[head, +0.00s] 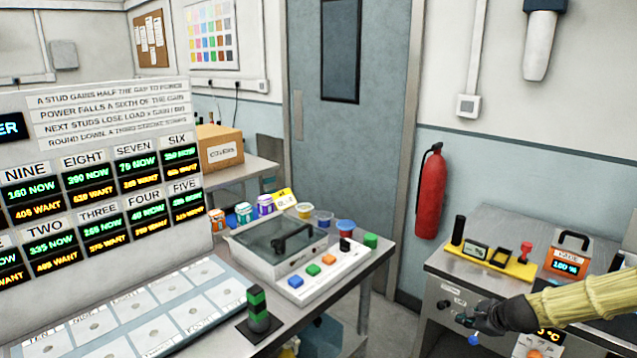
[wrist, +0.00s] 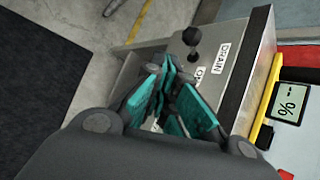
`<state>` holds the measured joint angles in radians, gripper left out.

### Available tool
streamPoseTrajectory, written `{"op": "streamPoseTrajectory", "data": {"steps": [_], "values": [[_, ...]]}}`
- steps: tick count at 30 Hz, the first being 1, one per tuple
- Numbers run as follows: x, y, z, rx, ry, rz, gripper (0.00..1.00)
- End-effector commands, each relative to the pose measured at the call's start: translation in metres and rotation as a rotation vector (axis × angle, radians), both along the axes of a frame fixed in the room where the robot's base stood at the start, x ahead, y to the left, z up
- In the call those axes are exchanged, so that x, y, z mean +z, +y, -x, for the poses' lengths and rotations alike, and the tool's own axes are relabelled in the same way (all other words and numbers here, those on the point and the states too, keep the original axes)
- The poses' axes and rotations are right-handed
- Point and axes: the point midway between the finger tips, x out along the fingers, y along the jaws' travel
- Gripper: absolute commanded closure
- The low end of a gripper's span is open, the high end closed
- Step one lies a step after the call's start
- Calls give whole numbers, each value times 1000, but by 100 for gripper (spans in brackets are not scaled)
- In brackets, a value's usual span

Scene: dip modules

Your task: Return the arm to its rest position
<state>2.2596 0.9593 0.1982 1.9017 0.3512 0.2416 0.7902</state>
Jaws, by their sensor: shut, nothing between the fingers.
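My arm reaches in from the right edge of the head view in a ribbed yellow sleeve. My gripper (head: 480,318) is dark and hangs in front of the right-hand bench (head: 445,268), by its front face. In the wrist view my gripper (wrist: 172,98) shows its teal finger pads close together with nothing held. Beyond the pads is a grey panel with a black-knobbed lever (wrist: 191,37) and a label reading DRAIN (wrist: 222,58). Whether the fingers touch the panel cannot be told.
The right bench carries a yellow-based meter (head: 475,252), a red-knobbed lever (head: 525,252) and an orange-faced box (head: 567,262). A red fire extinguisher (head: 431,192) hangs on the wall. The left bench holds a lidded bath (head: 275,262) and a green-black stack (head: 258,310). Floor between the benches is clear.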

Motion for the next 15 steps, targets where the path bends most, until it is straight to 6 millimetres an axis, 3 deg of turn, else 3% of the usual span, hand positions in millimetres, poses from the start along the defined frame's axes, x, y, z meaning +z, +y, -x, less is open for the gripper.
{"op": "streamPoseTrajectory", "data": {"steps": [3, 8, 15], "values": [[-31, 36, 25, 130, 53, 110, 100], [-69, 74, 62, 308, 111, 248, 100], [-121, 124, 128, 589, 189, 427, 100]]}}
